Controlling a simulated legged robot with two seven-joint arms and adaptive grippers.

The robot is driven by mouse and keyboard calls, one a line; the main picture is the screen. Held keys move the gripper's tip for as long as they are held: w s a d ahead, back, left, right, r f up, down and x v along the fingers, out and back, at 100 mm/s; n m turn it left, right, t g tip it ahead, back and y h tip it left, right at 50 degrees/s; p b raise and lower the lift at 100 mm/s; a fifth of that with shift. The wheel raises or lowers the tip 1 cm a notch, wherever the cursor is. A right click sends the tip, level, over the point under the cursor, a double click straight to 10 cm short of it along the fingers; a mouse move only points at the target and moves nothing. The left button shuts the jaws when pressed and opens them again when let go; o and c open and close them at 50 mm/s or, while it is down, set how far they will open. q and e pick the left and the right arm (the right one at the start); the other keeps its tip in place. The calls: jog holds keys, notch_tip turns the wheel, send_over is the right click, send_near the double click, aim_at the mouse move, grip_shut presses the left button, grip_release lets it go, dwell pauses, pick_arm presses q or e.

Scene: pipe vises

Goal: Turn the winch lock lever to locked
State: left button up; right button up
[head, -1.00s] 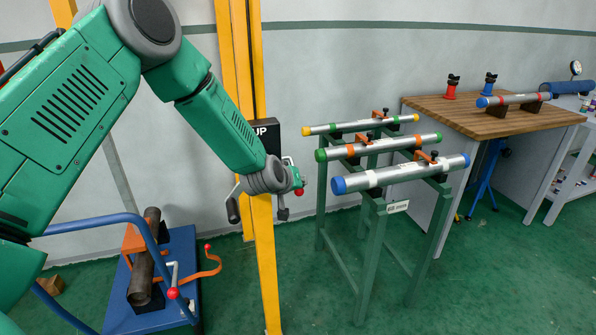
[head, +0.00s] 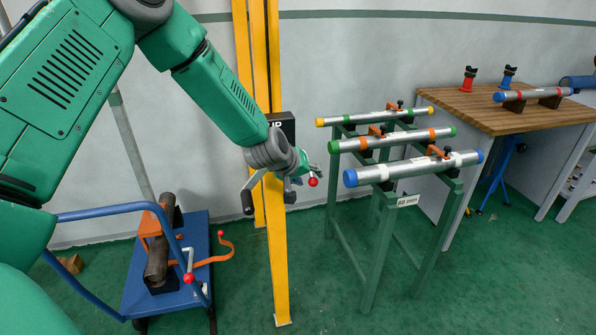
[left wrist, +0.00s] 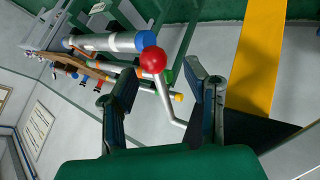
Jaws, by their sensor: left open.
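The winch lock lever is a grey bent rod with a red ball (head: 313,181) on its end, beside the yellow post. In the left wrist view its red ball (left wrist: 153,60) and rod (left wrist: 168,103) show between the two fingers. My left gripper (head: 303,167) is at the lever in the head view; the wrist partly hides the winch. The left wrist view shows the gripper (left wrist: 152,84) open, with a finger on either side of the lever. I cannot tell whether either finger touches it. My right gripper is not in view.
A crank with a black grip (head: 247,203) hangs left of the yellow post (head: 279,260). A green rack with several capped pipes (head: 413,168) stands close on the right. A blue cart (head: 140,285) with another red-balled lever (head: 189,278) is at lower left.

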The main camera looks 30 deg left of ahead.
pick_arm(q)
jog(key=v, duration=0.9)
jog(key=shift+s+a, duration=0.15)
jog(key=shift+a, duration=0.05)
jog(key=shift+f, duration=0.15)
